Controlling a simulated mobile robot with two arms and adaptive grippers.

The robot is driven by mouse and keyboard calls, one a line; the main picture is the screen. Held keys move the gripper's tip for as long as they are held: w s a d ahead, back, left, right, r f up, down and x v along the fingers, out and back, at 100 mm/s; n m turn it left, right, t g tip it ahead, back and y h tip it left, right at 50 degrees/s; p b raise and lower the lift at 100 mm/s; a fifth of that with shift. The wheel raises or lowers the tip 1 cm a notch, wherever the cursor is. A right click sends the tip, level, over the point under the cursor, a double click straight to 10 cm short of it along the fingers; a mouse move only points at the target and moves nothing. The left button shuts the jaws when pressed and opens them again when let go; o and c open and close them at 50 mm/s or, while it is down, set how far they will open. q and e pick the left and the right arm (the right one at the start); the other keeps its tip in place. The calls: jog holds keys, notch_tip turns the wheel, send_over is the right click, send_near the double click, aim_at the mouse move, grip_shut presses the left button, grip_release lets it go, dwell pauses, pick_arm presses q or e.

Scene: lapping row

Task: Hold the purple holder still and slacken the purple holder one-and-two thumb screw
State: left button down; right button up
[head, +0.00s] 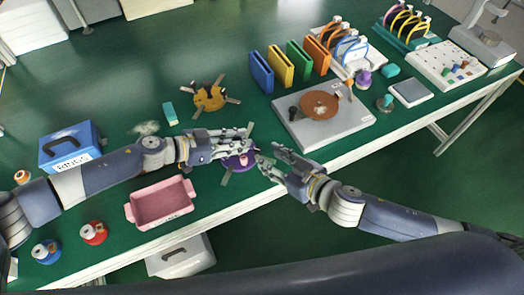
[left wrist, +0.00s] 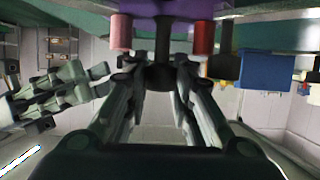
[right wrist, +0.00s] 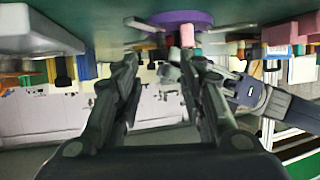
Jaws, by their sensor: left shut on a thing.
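The purple holder (head: 230,163) lies on the green bench, partly hidden under my grippers. In the left wrist view the purple holder (left wrist: 178,8) is at the top, with a pink thumb screw (left wrist: 122,32), a red thumb screw (left wrist: 204,36) and a dark post (left wrist: 162,40) between them. My left gripper (head: 247,145) is shut on the dark post. My right gripper (head: 264,160) is open and empty, right of the holder. In the right wrist view the pink thumb screw (right wrist: 187,36) is just beyond its fingertips, apart from them. I cannot tell which screw is one-and-two.
A yellow holder (head: 208,98) with grey arms lies behind. A lapping machine (head: 325,125) with a copper disc stands to the right. A pink tray (head: 163,222) is left of the holder, near the front edge. A blue rings box (head: 58,158) stands far left.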

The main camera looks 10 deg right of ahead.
aim_at(258, 150)
jog(key=shift+x, duration=2.4)
grip_shut()
